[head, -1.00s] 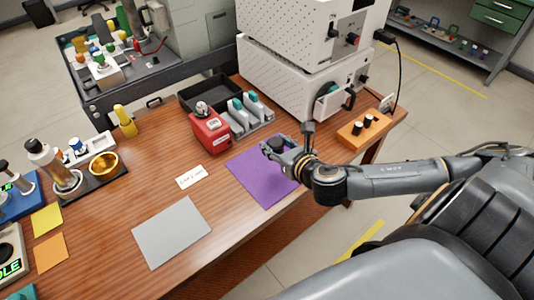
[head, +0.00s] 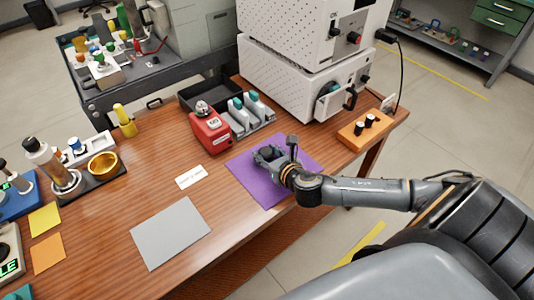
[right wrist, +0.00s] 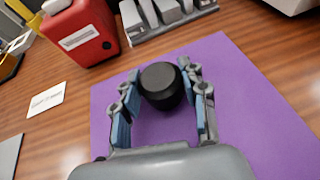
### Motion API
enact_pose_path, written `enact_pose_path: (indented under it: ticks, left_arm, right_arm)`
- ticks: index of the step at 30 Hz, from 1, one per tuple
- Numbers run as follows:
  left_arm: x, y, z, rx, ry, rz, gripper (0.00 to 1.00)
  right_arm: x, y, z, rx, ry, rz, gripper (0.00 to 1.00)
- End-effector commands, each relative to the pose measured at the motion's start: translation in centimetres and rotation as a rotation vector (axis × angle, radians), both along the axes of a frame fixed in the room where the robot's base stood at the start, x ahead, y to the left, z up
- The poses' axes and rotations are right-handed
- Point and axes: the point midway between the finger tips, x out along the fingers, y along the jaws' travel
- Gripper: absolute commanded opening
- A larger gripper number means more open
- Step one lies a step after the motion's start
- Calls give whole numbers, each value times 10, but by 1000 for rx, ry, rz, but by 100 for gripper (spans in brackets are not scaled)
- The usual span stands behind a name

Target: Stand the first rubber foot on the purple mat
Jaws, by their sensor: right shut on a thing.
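The rubber foot (right wrist: 161,85) is a short black round piece, seen from above in the right wrist view. My right gripper (right wrist: 160,88) is shut on it, with the blue-padded fingers on its two sides. The purple mat (right wrist: 240,110) lies flat beneath it. In the head view, my right gripper (head: 264,155) is low over the mat (head: 251,184), near its middle. The foot looks upright; I cannot tell whether its underside touches the mat. My left gripper is not in view.
An orange block (head: 350,137) with two dark pieces stands at the table's right. A red box (head: 210,133) and a grey rack (head: 262,121) stand behind the mat. A white label card (head: 191,177) and a grey mat (head: 171,233) lie to the left. Bare wood surrounds them.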

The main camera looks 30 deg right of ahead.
Motion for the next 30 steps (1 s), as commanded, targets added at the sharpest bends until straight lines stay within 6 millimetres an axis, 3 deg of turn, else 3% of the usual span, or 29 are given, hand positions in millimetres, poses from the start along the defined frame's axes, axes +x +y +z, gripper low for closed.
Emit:
enact_pose_path:
  ticks: [3,4,6,7,19,30]
  left_arm:
    - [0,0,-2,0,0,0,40]
    - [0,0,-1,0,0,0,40]
    - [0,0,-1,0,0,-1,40]
    - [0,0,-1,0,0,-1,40]
    - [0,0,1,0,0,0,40]
    - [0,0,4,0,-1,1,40]
  right_arm:
    - [0,0,-3,0,0,0,11]
    - [0,0,-3,0,0,0,49]
    - [0,0,-3,0,1,0,63]
    - [0,0,-3,0,1,0,66]
    - [-4,0,2,-1,2,0,66]
    - [-72,7,29,-2,4,3,66]
